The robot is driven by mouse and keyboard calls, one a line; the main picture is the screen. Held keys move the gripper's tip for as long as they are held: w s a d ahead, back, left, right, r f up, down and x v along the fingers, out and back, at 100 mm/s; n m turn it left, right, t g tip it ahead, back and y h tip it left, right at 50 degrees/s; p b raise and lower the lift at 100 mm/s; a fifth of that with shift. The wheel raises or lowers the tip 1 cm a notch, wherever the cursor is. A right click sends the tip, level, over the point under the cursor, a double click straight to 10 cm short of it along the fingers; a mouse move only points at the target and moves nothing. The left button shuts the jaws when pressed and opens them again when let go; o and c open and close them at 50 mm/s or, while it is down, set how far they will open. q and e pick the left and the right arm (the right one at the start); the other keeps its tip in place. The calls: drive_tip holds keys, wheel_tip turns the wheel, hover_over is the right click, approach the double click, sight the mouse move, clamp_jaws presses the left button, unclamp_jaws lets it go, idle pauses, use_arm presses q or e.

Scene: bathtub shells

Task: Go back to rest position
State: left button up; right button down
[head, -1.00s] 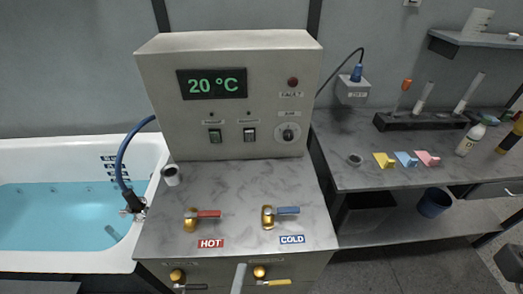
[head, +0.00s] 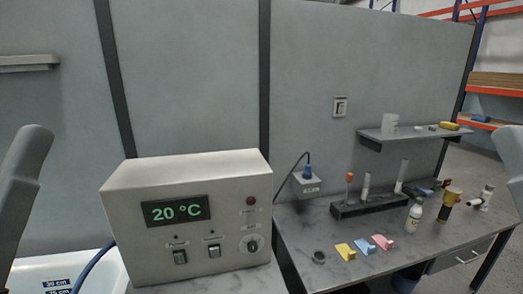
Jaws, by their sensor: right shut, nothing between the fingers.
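The grey control box (head: 187,225) stands at the lower left of the middle, with its display reading 20 °C. My right gripper (head: 512,165) is at the right edge, partly cut off by the frame. It is shut and empty, clear of the bench and of everything on it. A grey part of my left arm (head: 22,185) rises at the left edge. My left gripper itself is not visible.
The right bench (head: 300,235) holds a black rack (head: 372,206), a white bottle (head: 414,216) and yellow, blue and pink pieces (head: 363,247). A wall shelf (head: 415,133) is above. The tub rim (head: 30,270) shows at lower left. Grey partition walls stand behind.

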wheel_tip(320, 180, up, 28)
drive_tip(key=p, duration=2.5)
drive_tip(key=shift+r, duration=0.25)
